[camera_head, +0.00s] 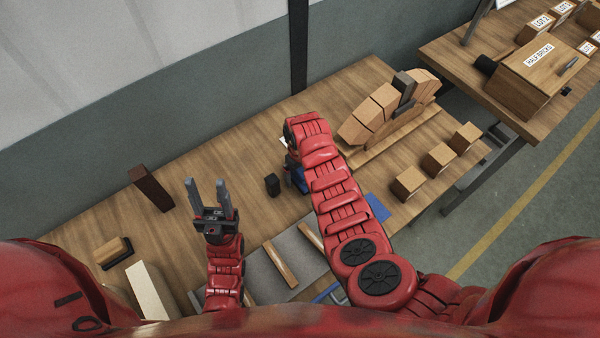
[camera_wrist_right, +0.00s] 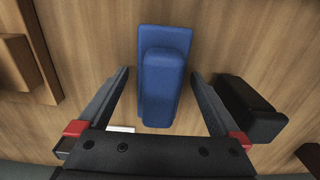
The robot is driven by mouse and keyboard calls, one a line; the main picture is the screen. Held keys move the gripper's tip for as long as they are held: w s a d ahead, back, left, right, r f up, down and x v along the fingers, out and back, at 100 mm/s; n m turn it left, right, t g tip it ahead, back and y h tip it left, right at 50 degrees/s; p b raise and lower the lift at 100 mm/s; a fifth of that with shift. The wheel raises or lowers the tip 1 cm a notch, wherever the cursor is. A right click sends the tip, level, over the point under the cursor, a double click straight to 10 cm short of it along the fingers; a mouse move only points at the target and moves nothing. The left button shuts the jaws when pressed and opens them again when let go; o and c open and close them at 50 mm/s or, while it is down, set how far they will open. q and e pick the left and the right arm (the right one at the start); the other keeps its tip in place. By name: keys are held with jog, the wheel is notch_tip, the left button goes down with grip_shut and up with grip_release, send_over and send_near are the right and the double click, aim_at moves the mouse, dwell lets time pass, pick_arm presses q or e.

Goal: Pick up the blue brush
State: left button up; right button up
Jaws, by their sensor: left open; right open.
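The blue brush (camera_wrist_right: 163,75) lies on the wooden table in the right wrist view, its length running away between my right gripper's fingers. My right gripper (camera_wrist_right: 160,73) is open, with one finger on each side of the brush and a gap visible on both sides. In the head view, a small blue part of the brush (camera_head: 299,182) shows beneath my right arm; the rest, and most of that gripper, is hidden. My left gripper (camera_head: 206,182) is open and empty, pointing up the picture over the left part of the table.
A small black block (camera_head: 272,185) stands close beside the brush; it also shows in the right wrist view (camera_wrist_right: 252,108). A wooden arch (camera_head: 380,105) and several small bricks (camera_head: 438,158) stand to the right. A dark brown block (camera_head: 150,188) is left of my left gripper.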

aim_at(300, 169)
jog(key=shift+f, duration=0.2)
jog(key=shift+c, duration=0.2)
jog(key=c, duration=1.5)
jog(key=shift+r, duration=0.15)
jog(key=shift+w+r+b, duration=0.1)
jog(key=shift+r+b, duration=0.35)
jog(key=shift+r, duration=0.4)
notch_tip(300, 169, up, 5)
jog(key=shift+f+b, duration=0.1)
jog(key=shift+b, duration=1.05)
notch_tip(300, 169, up, 3)
jog(key=shift+f+p, duration=0.1)
jog(key=shift+p, duration=0.5)
jog(key=shift+r, duration=0.3)
